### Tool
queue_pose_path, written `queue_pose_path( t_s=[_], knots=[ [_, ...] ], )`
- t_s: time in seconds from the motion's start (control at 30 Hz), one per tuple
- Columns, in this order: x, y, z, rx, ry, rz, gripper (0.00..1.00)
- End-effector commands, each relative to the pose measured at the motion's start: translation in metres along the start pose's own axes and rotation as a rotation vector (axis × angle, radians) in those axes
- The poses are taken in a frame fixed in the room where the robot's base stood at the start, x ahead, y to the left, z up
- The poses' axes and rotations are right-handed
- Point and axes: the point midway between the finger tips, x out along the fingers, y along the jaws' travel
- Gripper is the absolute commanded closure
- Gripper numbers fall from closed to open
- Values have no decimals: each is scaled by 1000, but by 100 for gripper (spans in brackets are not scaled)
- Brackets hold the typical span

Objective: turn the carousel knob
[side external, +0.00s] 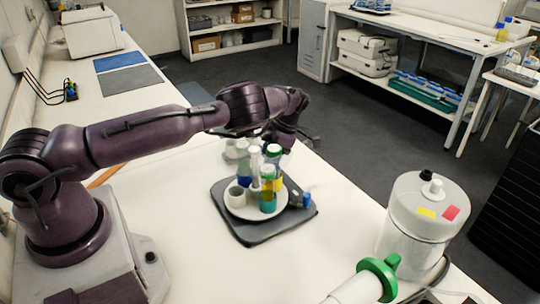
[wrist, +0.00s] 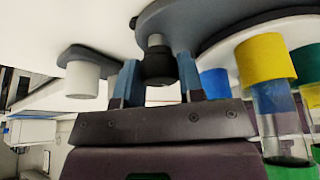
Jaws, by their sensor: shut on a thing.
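In the wrist view a black knob (wrist: 158,66) on a short grey stem stands at the edge of a grey part (wrist: 190,18). My gripper (wrist: 158,76) has its two blue fingers closed around this knob, one on each side. In the side view my gripper's fingers and the knob are hidden behind the bottles.
A white cylinder (wrist: 83,78) is on the other side.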

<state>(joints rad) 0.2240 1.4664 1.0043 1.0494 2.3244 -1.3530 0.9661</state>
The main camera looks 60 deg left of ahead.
Motion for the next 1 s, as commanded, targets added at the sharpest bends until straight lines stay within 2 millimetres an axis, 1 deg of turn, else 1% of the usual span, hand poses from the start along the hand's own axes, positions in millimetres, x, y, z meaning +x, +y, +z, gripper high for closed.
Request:
queue_pose_path(
  t_s=[0.27, 1.0],
  knots=[
    [0, 0, 0, -170, 2, -73, 88],
    [-1, 0, 0, -818, 3, -342, 88]
  ],
)
